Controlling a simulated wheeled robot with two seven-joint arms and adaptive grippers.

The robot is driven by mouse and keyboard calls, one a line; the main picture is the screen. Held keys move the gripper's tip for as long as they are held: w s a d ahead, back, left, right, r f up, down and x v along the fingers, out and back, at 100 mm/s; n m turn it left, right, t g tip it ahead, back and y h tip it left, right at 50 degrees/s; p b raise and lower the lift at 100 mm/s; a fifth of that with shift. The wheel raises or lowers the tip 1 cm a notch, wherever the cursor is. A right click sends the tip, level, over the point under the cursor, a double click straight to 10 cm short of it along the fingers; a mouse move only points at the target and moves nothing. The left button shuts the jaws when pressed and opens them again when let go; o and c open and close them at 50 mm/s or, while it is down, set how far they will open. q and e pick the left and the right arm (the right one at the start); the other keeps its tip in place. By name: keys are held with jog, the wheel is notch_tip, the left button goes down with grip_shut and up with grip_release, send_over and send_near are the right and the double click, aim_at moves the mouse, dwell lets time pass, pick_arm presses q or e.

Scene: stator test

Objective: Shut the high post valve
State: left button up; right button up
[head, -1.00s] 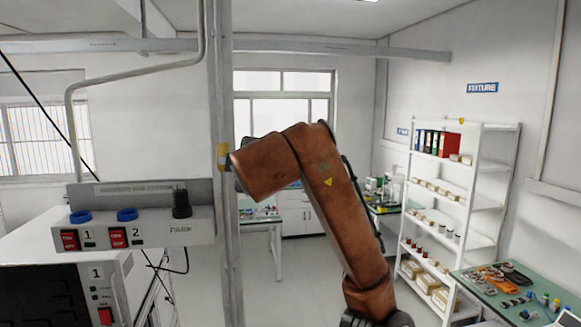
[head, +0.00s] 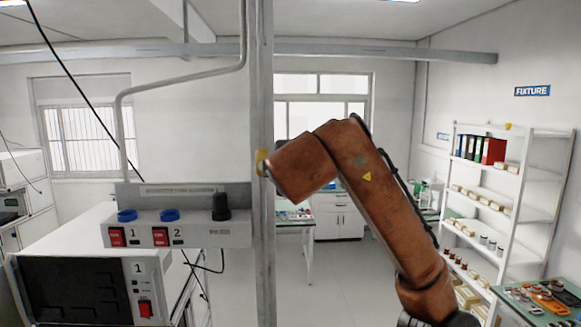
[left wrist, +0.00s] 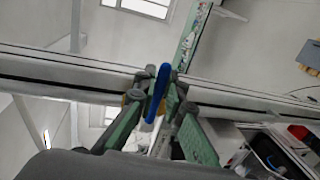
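In the left wrist view a slim blue lever (left wrist: 157,92) of the valve stands between the two green-padded fingers of my left gripper (left wrist: 161,98). Both fingers lie close against its sides. A small yellow piece (left wrist: 131,97) shows beside the left finger, in front of the grey post (left wrist: 60,82). In the head view the post (head: 262,60) stands upright, with a yellow valve part (head: 262,162) on it. An orange arm link of mine ends right beside that part. The blue lever and my left gripper are hidden there. My right gripper is not in view.
A power strip (head: 180,235) with red switches and blue knobs is left of the post. Below it is a white instrument (head: 100,262). A white shelf (head: 478,200) and a green bench (head: 540,305) stand at right. Floor shows right of the post.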

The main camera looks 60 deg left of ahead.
pick_arm(q)
jog(key=o, duration=0.4)
jog(key=shift+s, duration=0.15)
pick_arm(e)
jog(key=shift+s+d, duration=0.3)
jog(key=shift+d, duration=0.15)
pick_arm(q)
jog(key=shift+d, duration=0.1)
jog(key=v, duration=1.1)
jog(key=shift+s+d+r, duration=0.1)
jog(key=shift+d+r, duration=0.1)
jog(key=shift+d, duration=0.2)
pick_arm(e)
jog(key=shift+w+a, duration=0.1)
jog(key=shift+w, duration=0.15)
